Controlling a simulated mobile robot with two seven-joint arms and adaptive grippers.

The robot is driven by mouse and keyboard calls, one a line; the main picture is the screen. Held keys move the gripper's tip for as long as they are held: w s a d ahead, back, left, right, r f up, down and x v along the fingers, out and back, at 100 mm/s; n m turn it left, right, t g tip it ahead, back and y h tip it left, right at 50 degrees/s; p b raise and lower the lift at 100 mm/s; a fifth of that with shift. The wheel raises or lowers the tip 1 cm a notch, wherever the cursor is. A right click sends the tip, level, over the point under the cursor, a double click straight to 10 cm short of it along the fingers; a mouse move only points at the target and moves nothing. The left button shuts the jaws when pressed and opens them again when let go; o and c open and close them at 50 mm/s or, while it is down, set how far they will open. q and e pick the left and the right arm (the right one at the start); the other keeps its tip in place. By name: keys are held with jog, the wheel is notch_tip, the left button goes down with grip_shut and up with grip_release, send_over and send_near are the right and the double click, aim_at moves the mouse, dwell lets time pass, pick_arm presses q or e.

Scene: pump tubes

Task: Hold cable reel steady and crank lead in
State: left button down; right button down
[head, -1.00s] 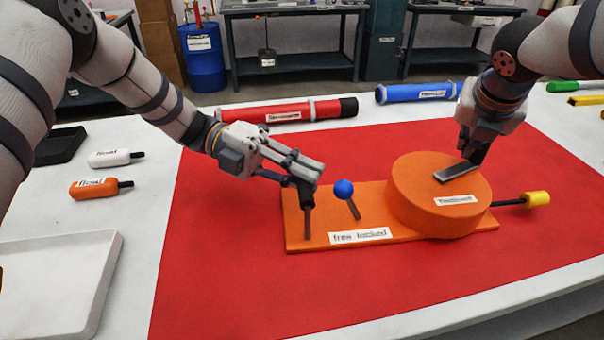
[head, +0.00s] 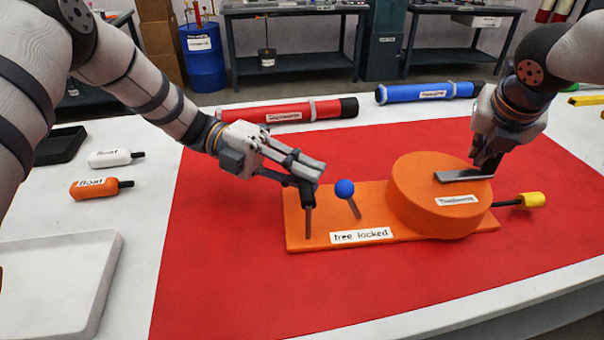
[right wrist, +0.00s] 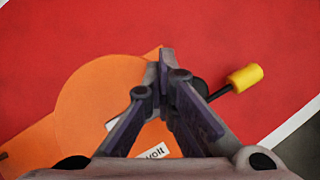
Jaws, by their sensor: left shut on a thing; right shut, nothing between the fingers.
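The cable reel is an orange drum (head: 420,215) on an orange base plate (head: 300,240) on the red mat. A flat grey crank bar (head: 460,176) lies across the drum's top. A black lead with a yellow end (head: 532,200) sticks out right of the drum; the yellow end (right wrist: 245,78) also shows in the right wrist view. My left gripper (head: 308,184) is shut on a black-topped post (head: 308,200) at the plate's left end. My right gripper (head: 486,163) is shut and empty between its fingers, at the bar's right end; exact contact is hidden.
A blue-knobbed lever (head: 345,189) stands on the plate beside a "free locked" label (head: 361,235). Red (head: 285,111) and blue (head: 428,92) tubes lie behind. Two floats and a white tray (head: 100,265) are left. The red mat in front is clear.

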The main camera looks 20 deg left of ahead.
aim_at(499, 154)
jog(key=shift+w+d, duration=0.1)
jog(key=shift+d, duration=0.6)
jog(key=shift+s+d, duration=0.35)
jog(key=shift+d, duration=0.4)
jog(key=shift+r, duration=0.1)
jog(key=shift+s+d+r, duration=0.1)
jog(key=shift+s+d, duration=0.85)
jog(key=shift+d, duration=0.25)
jog(key=s+d, duration=0.2)
jog(key=s, duration=0.1)
jog(key=shift+s+d+f, duration=0.2)
jog(key=shift+s, duration=0.05)
